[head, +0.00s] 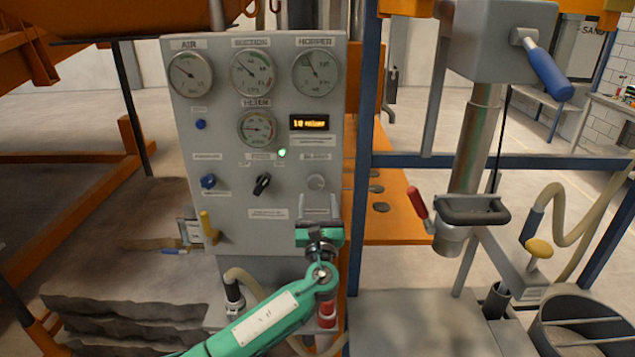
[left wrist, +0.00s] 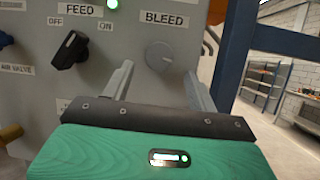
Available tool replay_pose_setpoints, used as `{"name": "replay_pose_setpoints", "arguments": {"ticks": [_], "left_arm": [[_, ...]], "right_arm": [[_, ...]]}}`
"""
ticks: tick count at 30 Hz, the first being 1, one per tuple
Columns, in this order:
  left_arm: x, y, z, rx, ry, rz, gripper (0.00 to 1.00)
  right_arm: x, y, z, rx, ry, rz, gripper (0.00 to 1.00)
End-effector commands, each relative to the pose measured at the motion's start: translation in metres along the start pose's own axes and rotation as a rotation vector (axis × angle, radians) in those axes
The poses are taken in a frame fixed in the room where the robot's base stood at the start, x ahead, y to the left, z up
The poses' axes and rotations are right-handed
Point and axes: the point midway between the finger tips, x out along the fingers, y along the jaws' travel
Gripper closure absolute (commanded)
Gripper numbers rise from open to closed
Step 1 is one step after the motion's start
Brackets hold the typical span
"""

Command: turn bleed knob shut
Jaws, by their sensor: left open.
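The bleed knob (head: 316,182) is a small round grey knob at the lower right of the grey control panel (head: 232,140). In the left wrist view the knob (left wrist: 159,56) sits under the BLEED label, with a light mark on its face. My left gripper (head: 318,208) is just below the knob in the head view. In the left wrist view its fingers (left wrist: 158,82) are spread apart and empty, pointing at the panel on either side below the knob. I see no contact with the knob. My right gripper is not in view.
A black feed switch (head: 262,184) is left of the bleed knob, with a blue air valve knob (head: 208,181) further left. A yellow lever (head: 209,227) sticks out at the panel's lower left. A blue frame post (head: 367,110) stands right of the panel.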

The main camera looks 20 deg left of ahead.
Motion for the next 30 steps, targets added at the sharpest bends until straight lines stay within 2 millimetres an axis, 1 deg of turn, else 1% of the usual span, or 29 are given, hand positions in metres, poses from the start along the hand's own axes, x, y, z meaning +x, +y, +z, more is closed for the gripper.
{"name": "replay_pose_setpoints", "arguments": {"ticks": [1, 3, 6, 9, 13, 20, 21, 23, 27, 30], "left_arm": [[0.013, 0.000, 0.004, 0.001, -0.001, 0.000, 0.41], [0.025, 0.000, 0.004, 0.002, -0.001, 0.000, 0.41], [0.037, 0.000, 0.002, 0.001, 0.001, 0.000, 0.41], [0.045, 0.000, 0.001, 0.000, 0.001, -0.001, 0.41], [0.049, 0.000, 0.000, -0.001, 0.001, -0.001, 0.41], [0.050, 0.000, -0.001, -0.001, 0.001, -0.001, 0.41], [0.050, 0.000, -0.001, -0.001, 0.001, -0.001, 0.45], [0.050, 0.000, -0.001, -0.001, 0.002, -0.001, 0.57], [0.050, 0.000, -0.001, -0.001, 0.002, -0.001, 0.85], [0.050, 0.000, -0.001, -0.002, 0.002, -0.001, 0.85]], "right_arm": [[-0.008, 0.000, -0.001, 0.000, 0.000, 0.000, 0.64], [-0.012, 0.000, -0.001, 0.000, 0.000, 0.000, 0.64], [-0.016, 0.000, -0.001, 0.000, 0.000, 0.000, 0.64], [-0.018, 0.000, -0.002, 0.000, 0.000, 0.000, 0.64], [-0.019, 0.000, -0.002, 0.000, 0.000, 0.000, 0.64], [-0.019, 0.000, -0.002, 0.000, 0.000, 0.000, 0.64], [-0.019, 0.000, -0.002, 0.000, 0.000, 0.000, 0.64], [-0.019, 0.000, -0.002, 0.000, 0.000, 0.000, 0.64], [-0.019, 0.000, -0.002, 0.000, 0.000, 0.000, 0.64], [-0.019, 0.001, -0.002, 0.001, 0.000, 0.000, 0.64]]}}
